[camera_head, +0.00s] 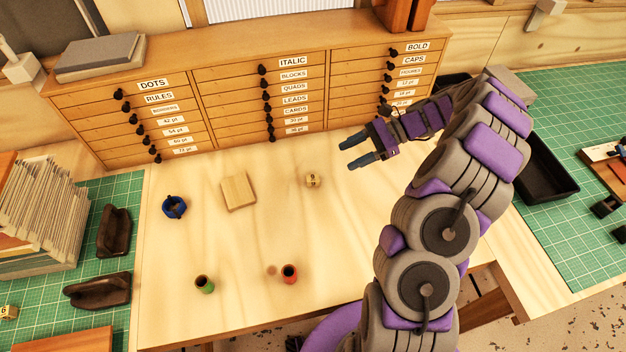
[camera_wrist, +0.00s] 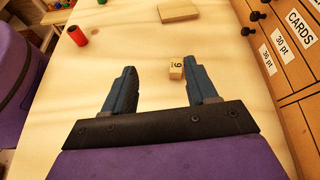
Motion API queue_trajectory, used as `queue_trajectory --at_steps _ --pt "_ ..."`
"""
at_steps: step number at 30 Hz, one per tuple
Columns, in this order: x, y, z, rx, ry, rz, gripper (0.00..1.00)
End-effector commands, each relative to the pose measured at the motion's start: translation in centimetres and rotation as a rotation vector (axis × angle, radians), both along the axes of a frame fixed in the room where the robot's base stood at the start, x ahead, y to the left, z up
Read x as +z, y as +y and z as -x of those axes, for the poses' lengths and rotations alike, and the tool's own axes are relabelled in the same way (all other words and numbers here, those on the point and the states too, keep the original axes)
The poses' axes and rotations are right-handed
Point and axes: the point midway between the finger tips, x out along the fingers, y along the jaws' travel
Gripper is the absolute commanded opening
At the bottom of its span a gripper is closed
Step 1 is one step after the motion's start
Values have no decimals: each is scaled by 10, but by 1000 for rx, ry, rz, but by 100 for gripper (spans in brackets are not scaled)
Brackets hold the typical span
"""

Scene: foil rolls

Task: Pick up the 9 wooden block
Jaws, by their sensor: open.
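The 9 wooden block (camera_head: 313,180) is a small pale wooden piece on the light wooden tabletop, right of a larger flat wooden square. In the wrist view the block (camera_wrist: 176,69) shows a dark 9 on its face and stands on the table. My gripper (camera_head: 348,152) is open and empty, to the right of the block and nearer the drawers in the head view. In the wrist view my gripper (camera_wrist: 161,82) has its two blue-grey fingers wide apart, with the block showing between them, close to the right finger's tip. I see no contact.
A flat wooden square (camera_head: 238,191), a blue ring (camera_head: 174,207), a green cup-like piece (camera_head: 204,284) and a red one (camera_head: 289,273) are on the tabletop (camera_head: 350,225). The drawer cabinet (camera_head: 235,100) bounds the back. A black tray (camera_head: 543,165) is at right.

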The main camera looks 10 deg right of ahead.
Motion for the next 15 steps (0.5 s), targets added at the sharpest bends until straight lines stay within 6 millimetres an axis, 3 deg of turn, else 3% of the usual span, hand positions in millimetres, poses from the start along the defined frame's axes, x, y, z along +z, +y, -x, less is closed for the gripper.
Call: queue_trajectory --at_steps 3,8,11,15 --pt "-26 -33 -6 -94 55 -29 57" --pt "-44 -56 -8 -158 98 -51 57" --pt "-50 -58 -9 -173 108 -56 57" --pt "-57 -40 -10 -172 112 -60 57"
